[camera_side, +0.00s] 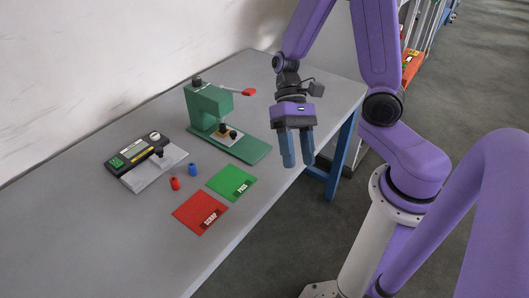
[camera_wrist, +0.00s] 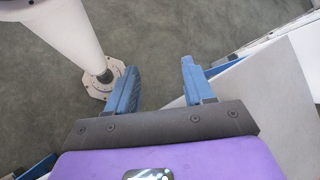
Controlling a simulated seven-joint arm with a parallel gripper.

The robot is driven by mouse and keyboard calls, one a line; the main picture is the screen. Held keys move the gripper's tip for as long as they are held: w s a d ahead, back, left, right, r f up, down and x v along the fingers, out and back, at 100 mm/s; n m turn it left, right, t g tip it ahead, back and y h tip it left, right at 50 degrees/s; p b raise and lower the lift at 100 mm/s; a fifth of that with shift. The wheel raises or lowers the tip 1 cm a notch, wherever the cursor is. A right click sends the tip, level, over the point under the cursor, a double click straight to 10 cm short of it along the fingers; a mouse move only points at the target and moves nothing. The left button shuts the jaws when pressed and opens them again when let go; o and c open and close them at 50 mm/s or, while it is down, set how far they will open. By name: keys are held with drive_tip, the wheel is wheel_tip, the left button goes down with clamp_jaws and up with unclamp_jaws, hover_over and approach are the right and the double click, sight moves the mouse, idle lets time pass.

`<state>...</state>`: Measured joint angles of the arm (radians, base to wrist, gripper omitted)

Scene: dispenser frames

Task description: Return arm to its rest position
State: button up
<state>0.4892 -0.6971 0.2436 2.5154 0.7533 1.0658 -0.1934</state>
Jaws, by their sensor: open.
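My gripper (camera_side: 297,150) hangs in the air by the right edge of the grey table (camera_side: 130,235), pointing down, with its two blue fingers apart and nothing between them. In the wrist view my gripper (camera_wrist: 158,85) also shows its blue fingers spread, with the floor behind them and no object held. My purple arm rises above it and to its right in the side view.
On the table stand a green press (camera_side: 210,110) with a red-tipped lever, a black device (camera_side: 133,152), a red cylinder (camera_side: 175,183), a blue cylinder (camera_side: 193,169), a green PASS mat (camera_side: 225,183) and a red SCRAP mat (camera_side: 193,212). The table front is bare.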

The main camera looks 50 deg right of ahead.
drive_tip(key=s+d+r+n+t+h, duration=0.3)
drive_tip(key=s+r+n+t+h, duration=0.2)
drive_tip(key=n, duration=1)
drive_tip(key=shift+s+t+h, duration=0.6)
drive_tip(key=shift+s+t, duration=0.2)
drive_tip(key=shift+t, duration=0.2)
